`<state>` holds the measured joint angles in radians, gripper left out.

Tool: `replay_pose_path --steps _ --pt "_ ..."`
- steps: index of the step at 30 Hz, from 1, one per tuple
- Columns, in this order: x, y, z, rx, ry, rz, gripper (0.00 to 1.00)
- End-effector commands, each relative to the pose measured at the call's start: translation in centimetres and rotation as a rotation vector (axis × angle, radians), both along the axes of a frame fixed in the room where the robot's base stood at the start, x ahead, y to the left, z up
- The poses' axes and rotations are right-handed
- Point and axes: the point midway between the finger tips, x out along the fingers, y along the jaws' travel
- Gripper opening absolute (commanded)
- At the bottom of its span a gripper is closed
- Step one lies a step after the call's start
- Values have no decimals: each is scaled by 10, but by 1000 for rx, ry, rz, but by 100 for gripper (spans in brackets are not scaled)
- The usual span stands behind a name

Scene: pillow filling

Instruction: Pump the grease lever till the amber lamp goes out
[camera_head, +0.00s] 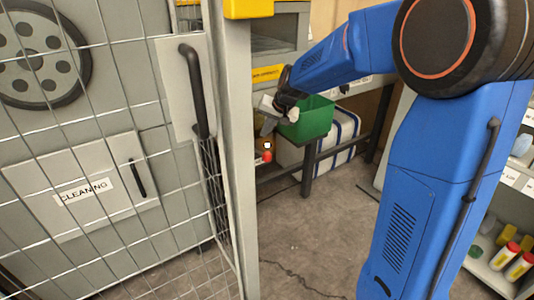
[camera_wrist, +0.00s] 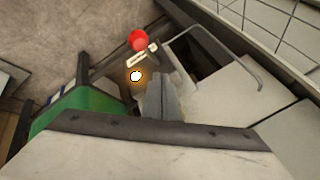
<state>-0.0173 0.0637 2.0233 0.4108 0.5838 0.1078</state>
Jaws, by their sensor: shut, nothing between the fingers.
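The red ball knob (camera_head: 267,156) of the grease lever shows low beside the grey post in the head view. In the wrist view the knob (camera_wrist: 138,40) is at the top, and its rod cannot be made out clearly. The lamp (camera_wrist: 136,76) is lit, white at its centre with an amber glow around it. It also shows just above the knob in the head view (camera_head: 267,145). My gripper (camera_head: 267,126) is above the lamp and knob in the head view, apart from them. Its fingers (camera_wrist: 161,88) are together and empty.
A green bin (camera_head: 311,118) stands on a dark-legged stand (camera_head: 309,170) right beside my gripper. The wire mesh guard (camera_head: 85,110) and grey post (camera_head: 240,130) are close on the left. A shelf (camera_head: 492,270) with bottles stands at right. Floor between is clear.

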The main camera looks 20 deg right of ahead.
Motion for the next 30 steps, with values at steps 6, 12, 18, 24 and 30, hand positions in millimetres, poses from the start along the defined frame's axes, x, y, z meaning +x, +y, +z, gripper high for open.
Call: replay_pose_path --steps 6,12,18,24,30 --pt "-7 -2 -25 1 3 -1 0" --pt "-10 -3 -39 0 2 -1 0" --pt "-11 -4 -43 0 0 -1 0" --pt "-11 -4 -43 0 0 -1 0" --pt "-11 -4 -43 0 0 -1 0"
